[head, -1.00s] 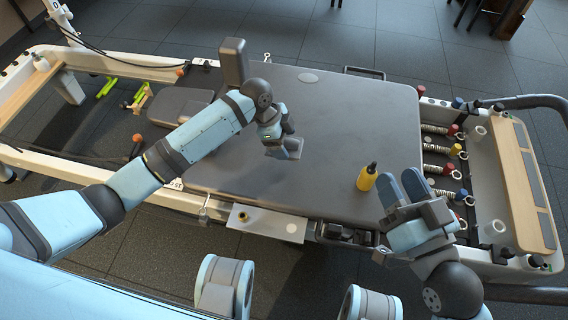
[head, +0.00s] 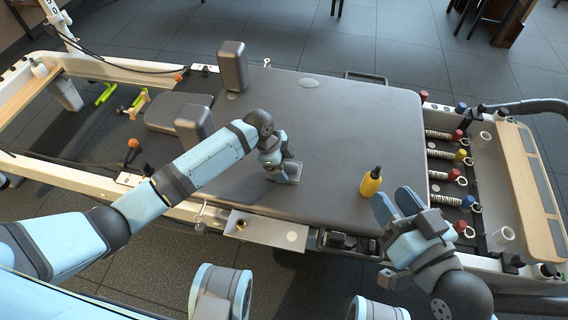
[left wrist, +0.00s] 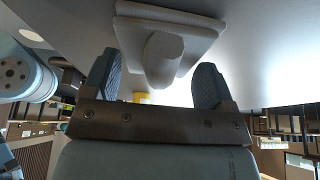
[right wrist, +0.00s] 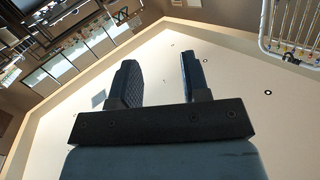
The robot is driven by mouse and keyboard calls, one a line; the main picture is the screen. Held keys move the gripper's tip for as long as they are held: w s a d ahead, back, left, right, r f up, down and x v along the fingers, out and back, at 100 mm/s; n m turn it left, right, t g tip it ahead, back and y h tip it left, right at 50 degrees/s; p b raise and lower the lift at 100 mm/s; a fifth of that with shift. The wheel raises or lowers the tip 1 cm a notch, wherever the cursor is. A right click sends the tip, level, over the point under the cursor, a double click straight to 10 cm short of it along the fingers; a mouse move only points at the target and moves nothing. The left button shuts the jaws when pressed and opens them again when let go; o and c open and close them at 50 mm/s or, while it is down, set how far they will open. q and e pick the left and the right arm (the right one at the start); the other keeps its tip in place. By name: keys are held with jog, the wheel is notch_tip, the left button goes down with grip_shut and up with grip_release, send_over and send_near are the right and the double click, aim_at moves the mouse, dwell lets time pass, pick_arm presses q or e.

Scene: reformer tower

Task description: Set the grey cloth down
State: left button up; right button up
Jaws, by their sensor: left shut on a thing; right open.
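My left gripper (head: 283,172) is low over the padded carriage (head: 330,130), left of the yellow bottle. In the left wrist view, the grey cloth (left wrist: 165,58) is a pale folded piece with a raised lump between the finger pads. The left gripper (left wrist: 158,80) is shut on that lump. In the head view the cloth is a small grey patch (head: 294,170) at the fingertips, partly hidden by the hand. I cannot tell whether it touches the carriage. My right gripper (head: 397,203) is open and empty at the carriage's front right corner; its spread fingers show in the right wrist view (right wrist: 158,80).
A yellow spray bottle (head: 371,182) stands on the carriage between my grippers. Two upright shoulder blocks (head: 233,66) and a headrest (head: 174,112) are at the left. Springs (head: 447,173) lie at the right. The carriage's back and middle are clear.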

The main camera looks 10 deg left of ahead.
pick_arm(q)
jog(key=o, duration=0.8)
jog(key=shift+f, duration=0.1)
jog(key=shift+c, duration=0.2)
jog(key=p+v, duration=0.4)
jog(key=v, duration=0.8)
jog(key=shift+p, duration=0.35)
pick_arm(e)
notch_tip(320, 180, up, 7)
jog(key=t, duration=0.3)
jog(key=shift+d+m, duration=0.25)
jog(key=shift+m, duration=0.15)
pick_arm(q)
jog(key=shift+s, duration=0.1)
pick_arm(e)
jog(key=shift+s+f, duration=0.1)
